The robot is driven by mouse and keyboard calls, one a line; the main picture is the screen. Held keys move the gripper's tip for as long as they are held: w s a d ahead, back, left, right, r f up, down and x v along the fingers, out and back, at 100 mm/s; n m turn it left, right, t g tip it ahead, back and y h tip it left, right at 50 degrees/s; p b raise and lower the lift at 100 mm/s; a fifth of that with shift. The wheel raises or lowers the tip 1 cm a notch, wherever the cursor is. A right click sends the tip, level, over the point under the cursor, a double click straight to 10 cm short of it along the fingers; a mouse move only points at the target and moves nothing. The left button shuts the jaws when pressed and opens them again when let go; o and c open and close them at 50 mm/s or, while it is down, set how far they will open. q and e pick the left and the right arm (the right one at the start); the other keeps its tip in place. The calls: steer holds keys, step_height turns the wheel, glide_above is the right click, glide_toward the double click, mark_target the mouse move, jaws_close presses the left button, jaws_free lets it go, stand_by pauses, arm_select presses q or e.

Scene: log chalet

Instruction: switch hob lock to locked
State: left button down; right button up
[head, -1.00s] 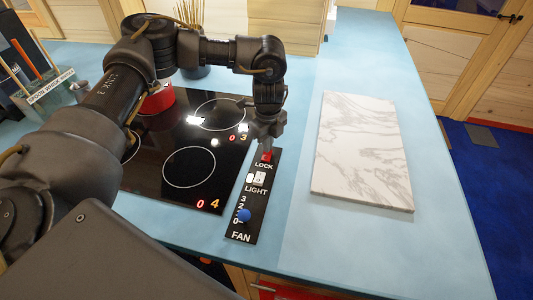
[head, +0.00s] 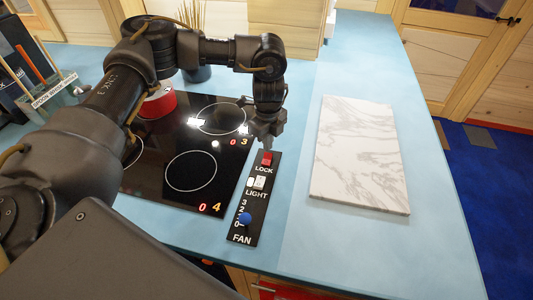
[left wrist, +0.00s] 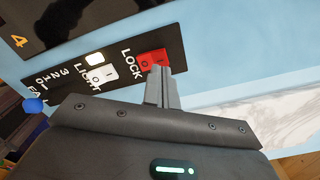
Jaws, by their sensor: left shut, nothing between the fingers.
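The hob lock is a red rocker switch (head: 267,158) above the word LOCK at the far end of a black control panel (head: 243,205). The red switch (left wrist: 148,61) also shows in the left wrist view, with marks on its face and part of it behind my fingers. Which side is pressed in, I cannot tell. My left gripper (head: 266,144) is shut and empty, pointing down at the far end of the switch. In the left wrist view its fingertips (left wrist: 159,70) are at the switch; whether they touch it is unclear. My right gripper is out of view.
On the panel are a white light switch (head: 260,182) and a blue fan knob (head: 245,218). The black glass hob (head: 160,190) lies left of it, with a red pot (head: 158,103) on its far side. A marble board (head: 360,150) lies to the right. Blue worktop between is clear.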

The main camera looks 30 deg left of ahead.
mark_target(268, 155)
arm_select(q)
steer(key=shift+r+p, duration=1.3)
steer(key=shift+r, duration=0.55)
